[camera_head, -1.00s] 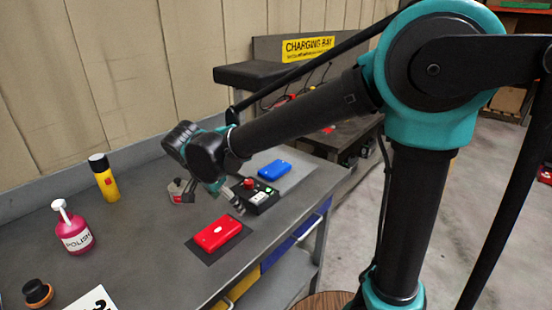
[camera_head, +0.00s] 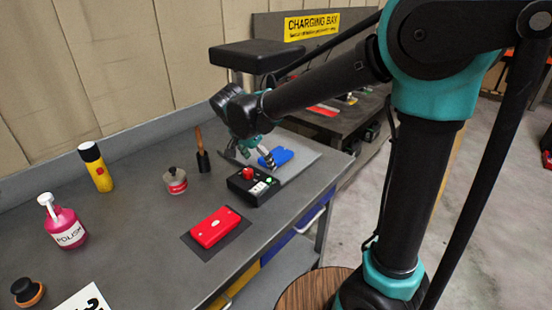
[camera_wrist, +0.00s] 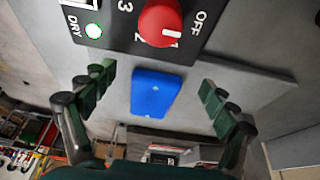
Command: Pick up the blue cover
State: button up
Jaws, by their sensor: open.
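The blue cover (camera_head: 281,156) lies flat on a light grey plate (camera_head: 307,156) at the right end of the bench. In the wrist view the blue cover (camera_wrist: 156,93) sits midway between the two fingers. My gripper (camera_head: 254,158) is open and points down over the left side of the cover; in the wrist view its fingers (camera_wrist: 160,98) stand apart on either side, with nothing between them gripped. One finger hides part of the cover in the head view.
A black control box (camera_head: 250,186) with a red knob (camera_wrist: 159,22) stands right beside the cover. A red cover (camera_head: 214,227) lies on a dark mat nearby. A brush (camera_head: 202,150), a small tin (camera_head: 175,181), a yellow can (camera_head: 96,167) and a polish bottle (camera_head: 64,222) stand left.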

aim_at(276, 155)
jog(key=shift+w+d, duration=1)
jog(key=shift+w, duration=0.25)
jog(key=w+d, duration=0.1)
jog(key=w, duration=0.1)
jog(key=w+d+f, duration=0.1)
jog(key=d, duration=0.1)
jog(key=shift+w, duration=0.4)
jog(key=shift+f, duration=0.1)
jog(key=c, duration=1.5)
jog(key=shift+o, duration=0.2)
